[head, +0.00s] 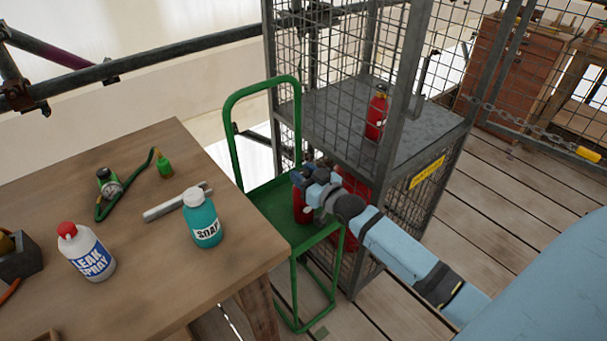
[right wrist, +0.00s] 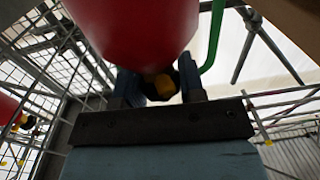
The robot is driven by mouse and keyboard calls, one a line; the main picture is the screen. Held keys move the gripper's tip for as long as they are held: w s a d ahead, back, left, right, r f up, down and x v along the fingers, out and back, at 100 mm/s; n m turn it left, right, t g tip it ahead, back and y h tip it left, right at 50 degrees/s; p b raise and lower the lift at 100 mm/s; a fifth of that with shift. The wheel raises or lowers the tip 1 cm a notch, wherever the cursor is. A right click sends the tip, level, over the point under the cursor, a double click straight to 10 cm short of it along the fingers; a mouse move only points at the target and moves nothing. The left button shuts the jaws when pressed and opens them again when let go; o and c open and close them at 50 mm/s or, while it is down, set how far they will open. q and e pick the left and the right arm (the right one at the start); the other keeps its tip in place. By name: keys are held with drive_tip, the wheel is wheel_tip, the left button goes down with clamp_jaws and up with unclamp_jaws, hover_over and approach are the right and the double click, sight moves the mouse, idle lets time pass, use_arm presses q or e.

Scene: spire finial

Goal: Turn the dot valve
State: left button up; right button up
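My right gripper (head: 312,178) is over the top of a red cylinder (head: 302,207) on the green cart. In the right wrist view the red cylinder (right wrist: 135,25) fills the top centre. Its black and yellow valve top (right wrist: 160,86) lies between the two fingers of the right gripper (right wrist: 160,82). The fingers stand apart on either side of it; firm contact cannot be made out. No dot mark is readable on the valve. A second red cylinder (head: 352,187) stands behind, partly hidden by my arm. My left gripper is not in view.
The green cart (head: 265,197) stands between a wooden table (head: 120,250) and a wire cage (head: 430,200). The cage holds a small red cylinder (head: 376,115). The table carries a soap bottle (head: 202,220), leak spray (head: 87,252) and a gauge with hose (head: 110,184).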

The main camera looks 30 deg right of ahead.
drive_tip(key=shift+c, duration=1)
drive_tip(key=shift+r+h+p, duration=0.25)
drive_tip(key=shift+h+p, duration=0.05)
drive_tip(key=shift+p, duration=0.55)
drive_tip(key=shift+f+m+h, duration=0.25)
drive_tip(key=shift+m+h, duration=0.05)
drive_tip(key=shift+m, duration=0.1)
drive_tip(key=o, duration=0.9)
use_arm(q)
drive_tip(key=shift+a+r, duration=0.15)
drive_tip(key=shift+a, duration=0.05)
use_arm(e)
drive_tip(key=shift+o, duration=0.2)
use_arm(q)
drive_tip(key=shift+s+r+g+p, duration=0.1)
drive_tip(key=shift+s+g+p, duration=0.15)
drive_tip(key=shift+p, duration=0.75)
use_arm(e)
drive_tip(key=s, duration=1.3)
drive_tip(key=shift+s+d, duration=0.4)
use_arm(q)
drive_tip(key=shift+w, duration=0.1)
